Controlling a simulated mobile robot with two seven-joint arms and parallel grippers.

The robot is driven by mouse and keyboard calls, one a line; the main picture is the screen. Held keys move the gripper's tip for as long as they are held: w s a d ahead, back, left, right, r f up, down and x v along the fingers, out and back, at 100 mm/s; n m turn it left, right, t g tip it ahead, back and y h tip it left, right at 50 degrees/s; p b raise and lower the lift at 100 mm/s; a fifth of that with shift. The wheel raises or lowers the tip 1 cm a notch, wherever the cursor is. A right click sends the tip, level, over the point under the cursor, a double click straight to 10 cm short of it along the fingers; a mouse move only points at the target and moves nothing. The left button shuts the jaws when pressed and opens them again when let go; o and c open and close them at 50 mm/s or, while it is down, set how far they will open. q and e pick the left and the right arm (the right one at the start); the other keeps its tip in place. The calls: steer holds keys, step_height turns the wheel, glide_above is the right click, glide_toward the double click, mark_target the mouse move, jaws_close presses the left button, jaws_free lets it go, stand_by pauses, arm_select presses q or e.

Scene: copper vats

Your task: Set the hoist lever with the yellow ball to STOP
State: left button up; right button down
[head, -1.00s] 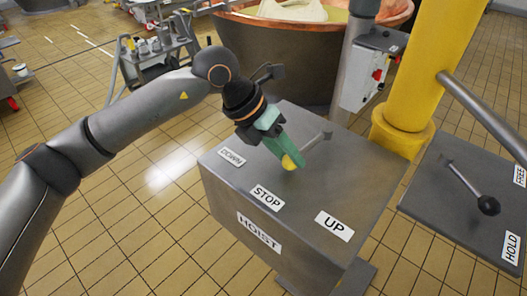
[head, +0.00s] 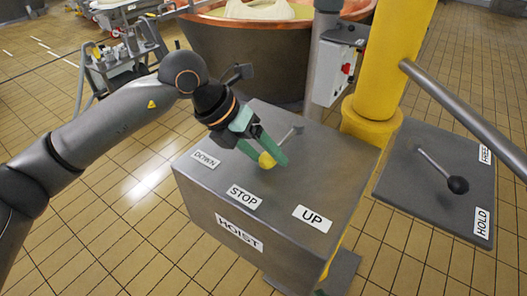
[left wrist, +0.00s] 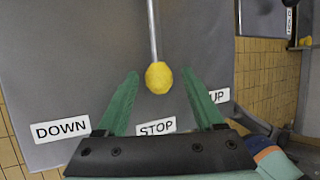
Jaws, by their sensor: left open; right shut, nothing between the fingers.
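The hoist lever, a thin grey rod (head: 284,141) with a yellow ball (head: 267,160) at its end, sits on top of the grey hoist box. In the left wrist view the yellow ball (left wrist: 159,77) lines up with the STOP label (left wrist: 156,127); the DOWN label (left wrist: 60,129) is to the left and UP (left wrist: 219,96) to the right. My left gripper (head: 266,158) is open, its green fingers on either side of the ball with gaps visible. A small green sliver at the bottom edge of the head view seems to be my right gripper (head: 318,292); the rest is cut off.
A second panel (head: 400,195) on the right has a black-ball lever (head: 457,184) with FREE and HOLD labels. A yellow column (head: 390,60) with a slanted grey bar stands behind. A copper vat (head: 240,60) and a trolley (head: 120,70) are farther back. Tiled floor is open at left.

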arm_select(q)
steer(key=shift+a+r, duration=0.2)
steer(key=shift+r, duration=0.05)
steer(key=v, duration=1.2)
steer(key=shift+s+d, duration=0.1)
steer(key=shift+s, duration=0.05)
